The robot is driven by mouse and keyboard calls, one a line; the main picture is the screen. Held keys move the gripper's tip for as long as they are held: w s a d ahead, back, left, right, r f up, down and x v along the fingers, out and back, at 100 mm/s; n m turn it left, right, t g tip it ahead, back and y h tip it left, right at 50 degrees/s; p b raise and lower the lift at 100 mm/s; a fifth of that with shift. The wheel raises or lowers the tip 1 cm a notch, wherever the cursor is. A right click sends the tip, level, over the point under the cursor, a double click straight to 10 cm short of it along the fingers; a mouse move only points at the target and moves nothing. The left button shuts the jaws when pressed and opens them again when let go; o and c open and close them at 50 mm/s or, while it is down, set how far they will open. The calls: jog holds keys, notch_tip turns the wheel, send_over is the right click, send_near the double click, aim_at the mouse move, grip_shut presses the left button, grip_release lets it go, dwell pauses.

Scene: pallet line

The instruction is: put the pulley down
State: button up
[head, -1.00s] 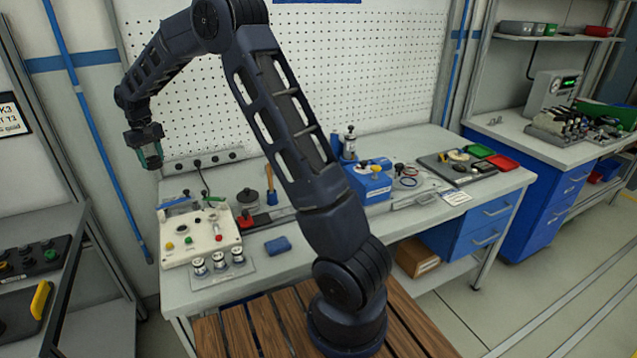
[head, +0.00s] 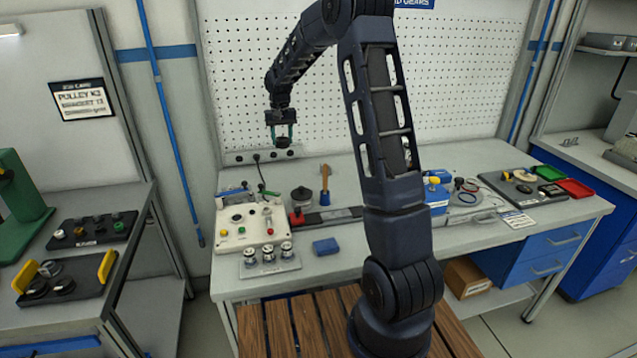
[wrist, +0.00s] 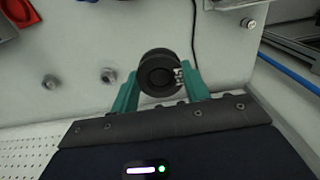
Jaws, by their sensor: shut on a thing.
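My gripper (wrist: 160,92) has teal fingers that are shut on a dark round pulley (wrist: 160,70) in the wrist view. The pulley shows its round face and central hub between the fingertips. In the head view my gripper (head: 281,133) hangs fingers down in front of the pegboard, above the back left part of the workbench. The pulley (head: 282,143) is a small dark shape between the fingers there, apart from the bench top.
The workbench (head: 340,268) carries a control box (head: 250,224), a blue block (head: 325,246) and a dark round pot (head: 301,196). On the left bench are a tray of small parts (head: 92,231) and a yellow-handled tray (head: 62,290). A wall sign (head: 84,99) reads "PULLEY".

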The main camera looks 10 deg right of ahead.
aim_at(285, 190)
notch_tip(285, 190, down, 20)
jog(key=shift+r, duration=0.25)
dwell(0.4)
jog(key=shift+f, duration=0.15)
jog(key=o, duration=1)
jog(key=shift+o, duration=0.2)
